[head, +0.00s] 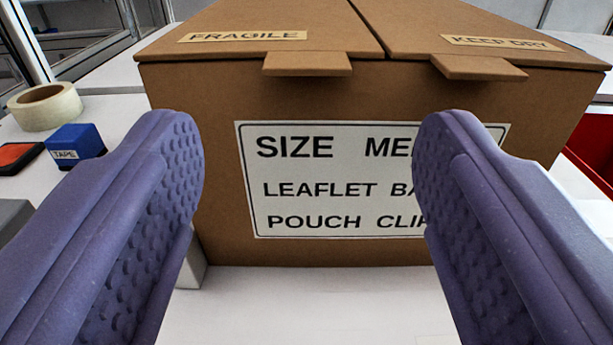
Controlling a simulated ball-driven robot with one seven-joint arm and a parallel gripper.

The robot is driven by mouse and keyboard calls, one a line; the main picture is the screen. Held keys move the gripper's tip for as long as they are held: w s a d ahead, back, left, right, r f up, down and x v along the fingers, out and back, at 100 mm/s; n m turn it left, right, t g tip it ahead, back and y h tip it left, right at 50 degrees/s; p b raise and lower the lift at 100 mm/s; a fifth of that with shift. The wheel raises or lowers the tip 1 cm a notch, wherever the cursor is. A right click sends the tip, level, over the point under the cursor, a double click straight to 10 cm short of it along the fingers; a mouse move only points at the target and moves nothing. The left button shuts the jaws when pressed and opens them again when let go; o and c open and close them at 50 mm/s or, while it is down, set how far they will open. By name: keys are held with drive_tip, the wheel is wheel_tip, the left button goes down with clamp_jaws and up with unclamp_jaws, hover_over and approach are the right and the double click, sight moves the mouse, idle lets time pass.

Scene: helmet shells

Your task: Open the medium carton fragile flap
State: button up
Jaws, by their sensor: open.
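The medium carton (370,110) is a brown box that stands upright on a white table in front of me. Its left top flap, marked FRAGILE (270,22), lies flat and closed, with a tab (307,63) over the front edge. The right flap, marked KEEP DRY (470,25), is also closed, with its own tab (478,67). A white label (330,190) on the front reads SIZE ME..., partly hidden by a finger. My gripper (308,160) is open and empty, its purple fingers spread before the carton's front, below the tabs.
A tape roll (45,105), a blue block marked TAPE (77,146) and a black-and-red pad (17,157) lie on the table at left. A red bin (592,155) shows at right. The table strip (320,300) before the carton is clear.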

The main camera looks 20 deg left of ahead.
sight(305, 72)
drive_tip(key=b+x, duration=0.1)
drive_tip(key=x, duration=0.5)
drive_tip(key=shift+w+a, duration=0.15)
drive_tip(key=shift+w, duration=0.2)
clamp_jaws()
